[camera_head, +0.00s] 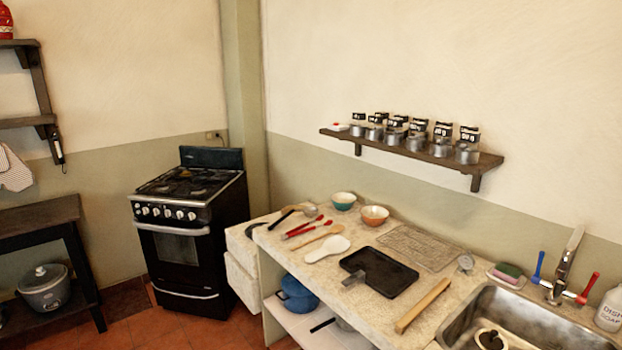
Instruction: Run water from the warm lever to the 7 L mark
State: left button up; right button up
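The faucet (565,262) stands behind the sink at the far right. It has a blue lever (538,267) on its left and a red lever (587,288) on its right. The metal sink (462,318) is cut off by the bottom edge. A white round object with a dark middle (489,341) sits in the sink, partly out of frame. No litre marks can be read, and I cannot tell whether water is running. Neither of my grippers is in view.
A sponge on a dish (507,273) and a dish soap bottle (609,311) flank the faucet. A wall shelf (488,161) carries several tins. A stove (188,225) stands left.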

aim_at(581, 298)
jog(key=z, duration=1.55)
